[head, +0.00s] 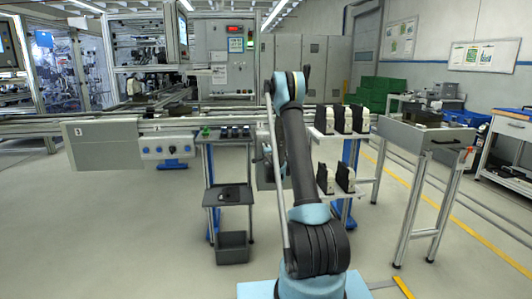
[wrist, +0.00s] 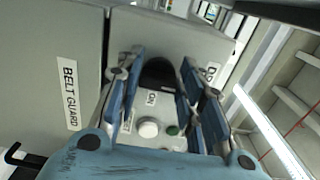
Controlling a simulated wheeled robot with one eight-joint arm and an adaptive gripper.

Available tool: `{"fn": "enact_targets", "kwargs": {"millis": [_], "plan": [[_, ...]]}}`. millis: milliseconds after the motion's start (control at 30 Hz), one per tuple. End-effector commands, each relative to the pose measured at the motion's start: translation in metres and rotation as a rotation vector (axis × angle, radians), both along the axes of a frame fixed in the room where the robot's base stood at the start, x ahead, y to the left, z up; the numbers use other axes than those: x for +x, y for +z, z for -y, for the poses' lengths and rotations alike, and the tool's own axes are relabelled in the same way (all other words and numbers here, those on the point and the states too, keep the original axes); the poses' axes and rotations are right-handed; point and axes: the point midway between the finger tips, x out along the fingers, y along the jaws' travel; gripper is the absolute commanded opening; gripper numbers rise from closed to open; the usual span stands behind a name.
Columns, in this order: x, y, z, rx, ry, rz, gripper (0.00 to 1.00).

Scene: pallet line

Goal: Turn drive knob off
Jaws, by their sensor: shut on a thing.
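The black drive knob (wrist: 158,74) sits on a light grey control panel (wrist: 205,40) in the wrist view. My gripper (wrist: 160,68) has its blue fingers on either side of the knob and is shut on it. An "ON" label is on the panel just below the knob. A second label, partly hidden by the right finger and starting with "D", is to the right. The fingers hide the knob's sides, and I cannot tell which way it points. In the head view my arm hides most of the panel and the knob.
A white button (wrist: 148,128) and a green button (wrist: 172,130) sit below the knob, close to my fingers. A grey belt guard (wrist: 40,60) stands left of the panel. In the head view, a conveyor (head: 105,145) and a small shelf cart (head: 229,195) are on the left.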

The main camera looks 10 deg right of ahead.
Motion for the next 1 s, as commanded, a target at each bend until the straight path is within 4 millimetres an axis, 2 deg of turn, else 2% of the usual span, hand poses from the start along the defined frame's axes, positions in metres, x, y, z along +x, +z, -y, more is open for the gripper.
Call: {"fn": "enact_targets", "kwargs": {"millis": [333,367,400,433,833,1000], "plan": [[0.0007,-0.0012,-0.0015,-0.001,0.004,-0.001,0.11],[0.0007,-0.0012,-0.0013,-0.001,0.004,-0.001,0.42],[0.0007,-0.0011,-0.001,-0.001,0.003,-0.001,0.51],[0.0006,-0.0009,-0.0007,-0.001,0.003,-0.001,0.55],[0.0002,0.0002,0.0013,0.019,-0.001,0.0,0.55],[0.0001,0.0008,0.0016,0.155,-0.003,0.0,0.55]]}}
